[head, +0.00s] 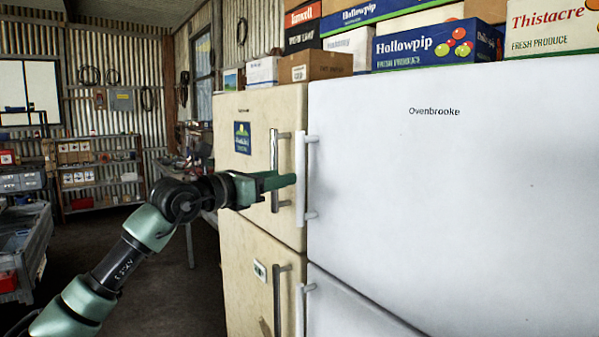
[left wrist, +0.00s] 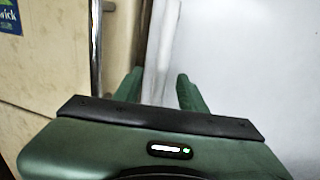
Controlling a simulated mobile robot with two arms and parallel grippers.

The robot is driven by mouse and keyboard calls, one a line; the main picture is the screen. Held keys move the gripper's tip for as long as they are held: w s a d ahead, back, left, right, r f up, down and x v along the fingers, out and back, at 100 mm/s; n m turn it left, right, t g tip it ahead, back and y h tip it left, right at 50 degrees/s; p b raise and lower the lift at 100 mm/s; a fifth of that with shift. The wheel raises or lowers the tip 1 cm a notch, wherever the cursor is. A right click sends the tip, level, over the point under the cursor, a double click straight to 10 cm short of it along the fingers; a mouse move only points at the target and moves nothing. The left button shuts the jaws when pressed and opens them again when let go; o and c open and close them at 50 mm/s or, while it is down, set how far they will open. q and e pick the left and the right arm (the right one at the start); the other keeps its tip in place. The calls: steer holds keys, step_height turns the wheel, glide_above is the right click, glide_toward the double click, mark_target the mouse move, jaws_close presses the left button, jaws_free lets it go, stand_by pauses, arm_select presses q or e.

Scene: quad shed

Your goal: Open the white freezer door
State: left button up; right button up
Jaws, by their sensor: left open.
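The white freezer stands at the right in the head view, with a large upper door (head: 450,190) labelled Ovenbrooke and a lower door (head: 345,310). The upper door looks shut. Its upright white bar handle (head: 300,185) is on the door's left edge. My left gripper (head: 286,181) is open, with its fingertips right at the middle of this handle. In the left wrist view the open fingers (left wrist: 160,90) point at the white handle (left wrist: 158,50), which shows in line with the gap between them. I cannot tell whether they touch it. My right gripper is not in view.
A cream fridge (head: 250,225) stands close on the left, its metal upper handle (head: 275,170) just beside my gripper. Several produce boxes (head: 425,45) sit on top of both. Shelves (head: 95,170) and grey crates (head: 20,245) stand at the left. Dark floor lies open between.

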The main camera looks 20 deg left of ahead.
arm_select(q)
steer(key=p+x, duration=0.3)
steer(key=x, duration=0.4)
steer(key=shift+d, duration=0.3)
steer(key=shift+w, duration=0.1)
jaws_close()
stand_by(0.9)
